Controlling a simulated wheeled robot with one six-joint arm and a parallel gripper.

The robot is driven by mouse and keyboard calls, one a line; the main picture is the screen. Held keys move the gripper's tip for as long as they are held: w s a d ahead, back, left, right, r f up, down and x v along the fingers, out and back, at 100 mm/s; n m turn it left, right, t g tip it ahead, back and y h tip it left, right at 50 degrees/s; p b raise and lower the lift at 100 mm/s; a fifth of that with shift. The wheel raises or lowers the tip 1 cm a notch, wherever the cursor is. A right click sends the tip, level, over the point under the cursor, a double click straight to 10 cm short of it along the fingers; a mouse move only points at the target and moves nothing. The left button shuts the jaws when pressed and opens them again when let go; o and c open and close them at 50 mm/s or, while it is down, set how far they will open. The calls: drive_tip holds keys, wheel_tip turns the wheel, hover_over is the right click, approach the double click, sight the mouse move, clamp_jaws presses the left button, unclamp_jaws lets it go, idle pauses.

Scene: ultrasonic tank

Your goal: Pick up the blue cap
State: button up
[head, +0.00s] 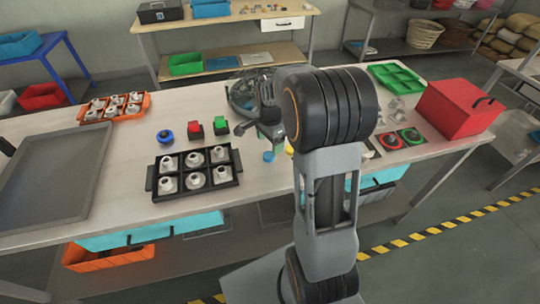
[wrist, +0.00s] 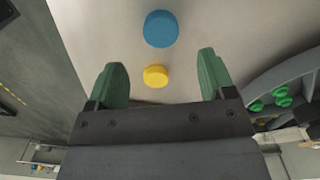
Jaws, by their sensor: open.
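The blue cap (wrist: 161,28) is a round disc on the pale bench top, at the top middle of the wrist view. In the head view it shows small (head: 268,156), just left of my arm. My gripper (wrist: 160,62) is open and empty, with its green fingers wide apart. The blue cap lies beyond the fingertips, centred between their lines, and is not touched. A smaller yellow cap (wrist: 156,75) appears between the two fingers in the wrist view. It is partly hidden by my arm in the head view (head: 290,151).
A black tray (head: 194,173) with several pale metal parts stands to the left. A red box (head: 458,108) stands at the right. The bench edge is close in front of the caps.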

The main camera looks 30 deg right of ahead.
sight(270, 154)
drive_tip(key=shift+f+p, duration=0.55)
drive_tip(key=shift+f, duration=2.55)
drive_tip(key=c, duration=1)
drive_tip(key=shift+w+r, duration=0.1)
drive_tip(key=shift+r, duration=0.05)
